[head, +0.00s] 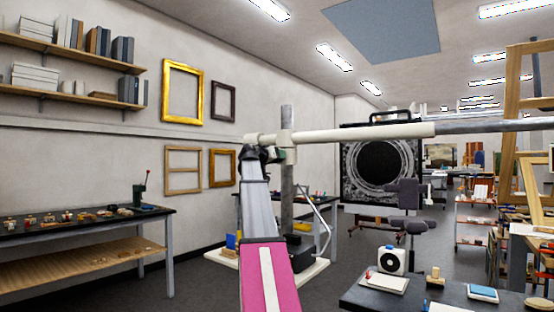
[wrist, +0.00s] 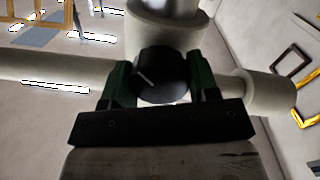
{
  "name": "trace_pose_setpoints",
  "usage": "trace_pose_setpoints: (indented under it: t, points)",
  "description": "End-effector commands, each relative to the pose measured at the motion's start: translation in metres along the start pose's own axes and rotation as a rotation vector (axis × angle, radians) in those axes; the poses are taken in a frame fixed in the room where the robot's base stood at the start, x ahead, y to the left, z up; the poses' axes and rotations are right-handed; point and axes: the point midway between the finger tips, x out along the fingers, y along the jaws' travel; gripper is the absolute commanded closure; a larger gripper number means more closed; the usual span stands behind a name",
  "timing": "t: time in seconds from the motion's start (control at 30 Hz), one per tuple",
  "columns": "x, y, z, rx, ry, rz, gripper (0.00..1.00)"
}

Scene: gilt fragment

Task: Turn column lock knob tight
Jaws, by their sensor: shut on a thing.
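The column lock knob (wrist: 160,72) is round and black with a short pale line on its face. It sits on the pale collar (wrist: 172,30) where the column meets the horizontal boom. My gripper (wrist: 160,85) is shut on the knob, with one dark green finger on each side. In the head view my gripper (head: 262,153) is raised to the collar, just left of the grey column (head: 287,190). I cannot make out the knob clearly there. The pale line slants in the wrist view; how tight the knob is cannot be seen.
The white boom (head: 370,133) runs across above my gripper, extending far right. The column stands on a pale base (head: 306,272). A workbench (head: 80,228) with small items is at left. A dark table (head: 430,295) is at front right. Dark floor lies between.

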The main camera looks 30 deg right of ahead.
Motion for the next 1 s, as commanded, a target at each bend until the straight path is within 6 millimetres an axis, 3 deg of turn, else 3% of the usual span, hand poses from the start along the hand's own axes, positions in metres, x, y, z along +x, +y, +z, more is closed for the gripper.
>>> trace_pose_setpoints:
  t: [0.6, 1.0]
  points:
    - [0.0, 0.0006, 0.0001, 0.548, -0.029, -0.032, 0.69]
    - [0.0, 0.0007, 0.0003, 0.736, -0.039, -0.043, 0.69]
